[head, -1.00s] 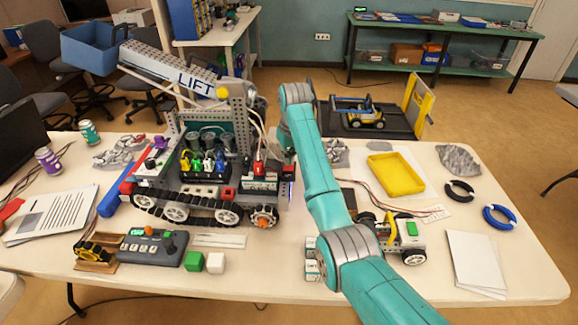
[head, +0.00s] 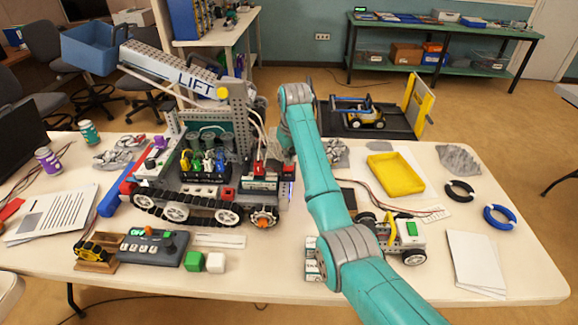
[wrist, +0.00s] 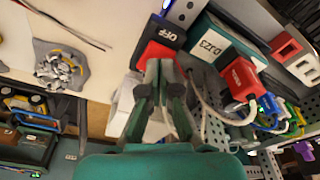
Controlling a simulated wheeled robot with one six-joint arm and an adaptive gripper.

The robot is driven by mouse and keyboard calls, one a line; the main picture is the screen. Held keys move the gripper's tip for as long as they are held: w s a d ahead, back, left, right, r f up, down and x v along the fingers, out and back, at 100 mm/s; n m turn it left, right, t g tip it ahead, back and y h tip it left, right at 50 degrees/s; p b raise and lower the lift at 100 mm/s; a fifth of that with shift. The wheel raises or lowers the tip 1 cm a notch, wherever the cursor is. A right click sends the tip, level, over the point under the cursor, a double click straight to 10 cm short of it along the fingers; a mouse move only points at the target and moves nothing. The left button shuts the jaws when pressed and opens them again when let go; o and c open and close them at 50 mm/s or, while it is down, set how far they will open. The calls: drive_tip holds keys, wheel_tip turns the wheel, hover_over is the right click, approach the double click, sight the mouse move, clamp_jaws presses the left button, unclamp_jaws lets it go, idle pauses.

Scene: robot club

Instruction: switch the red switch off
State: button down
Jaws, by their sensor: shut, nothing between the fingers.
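The red switch (wrist: 162,41) has a black top with the white word OFF. It shows at the upper middle of the wrist view, beside the green battery block (wrist: 212,40) labelled DJZ3. My gripper (wrist: 162,66) is shut and empty, its fingertips at the near edge of the switch. The fingers overlap the lower part of the switch in the picture; I cannot tell whether they touch it.
A red plug (wrist: 241,78) with a grey cable is right of the switch, with blue and green plugs beyond. The tracked robot (head: 185,207) stands on the white table (head: 340,290). A yellow tray (head: 396,175) and a small vehicle (head: 400,235) lie right of my arm.

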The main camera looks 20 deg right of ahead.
sight(288, 169)
drive_tip(key=shift+f, duration=1.05)
idle(0.5)
drive_tip(key=shift+r, duration=3.55)
